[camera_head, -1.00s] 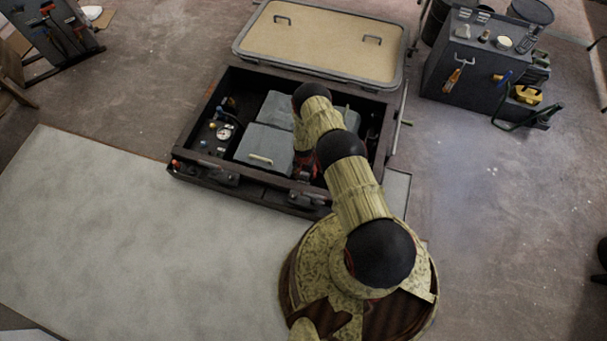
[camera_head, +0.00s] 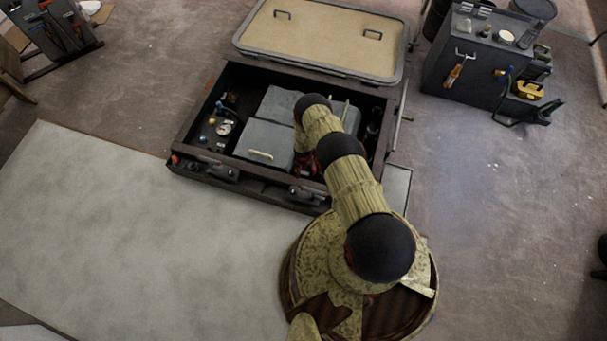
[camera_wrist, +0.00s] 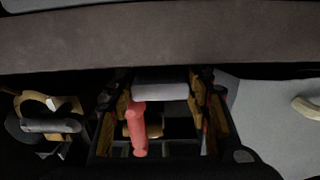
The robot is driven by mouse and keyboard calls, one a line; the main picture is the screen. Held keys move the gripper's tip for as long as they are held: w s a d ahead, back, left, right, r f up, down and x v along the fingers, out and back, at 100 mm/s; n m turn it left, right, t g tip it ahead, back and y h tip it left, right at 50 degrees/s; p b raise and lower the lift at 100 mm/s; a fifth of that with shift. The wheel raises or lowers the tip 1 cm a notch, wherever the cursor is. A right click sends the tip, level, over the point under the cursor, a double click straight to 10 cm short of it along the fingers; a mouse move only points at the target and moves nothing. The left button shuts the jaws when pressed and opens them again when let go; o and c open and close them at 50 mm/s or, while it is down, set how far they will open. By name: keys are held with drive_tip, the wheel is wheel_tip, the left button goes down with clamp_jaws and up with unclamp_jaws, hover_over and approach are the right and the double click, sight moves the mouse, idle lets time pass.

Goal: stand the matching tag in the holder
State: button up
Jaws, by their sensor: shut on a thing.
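In the wrist view my gripper (camera_wrist: 160,100) has its two dark and yellow fingers on either side of a pale grey flat piece (camera_wrist: 160,90). It is shut on this piece, which seems to be a tag; no marking on it can be read. A red, rounded upright part (camera_wrist: 137,130) shows just below the piece, towards the left finger. I cannot tell whether they touch. In the head view my arm hides the gripper, which is over the right part of the open dark box (camera_head: 190,135). I cannot make out the holder in either view.
Two grey battery-like boxes (camera_head: 262,147) with pale handles sit inside the dark box. Gauges and fittings (camera_head: 222,128) are at its left. A tan-lined lid (camera_head: 325,38) lies behind it. A dark tool cabinet (camera_head: 460,70) stands at the back right. Open floor lies between them.

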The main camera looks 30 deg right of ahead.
sight(303, 173)
drive_tip(key=o, duration=1.3)
drive_tip(key=shift+r, duration=0.15)
wheel_tip(303, 173, up, 12)
drive_tip(key=shift+f, duration=0.15)
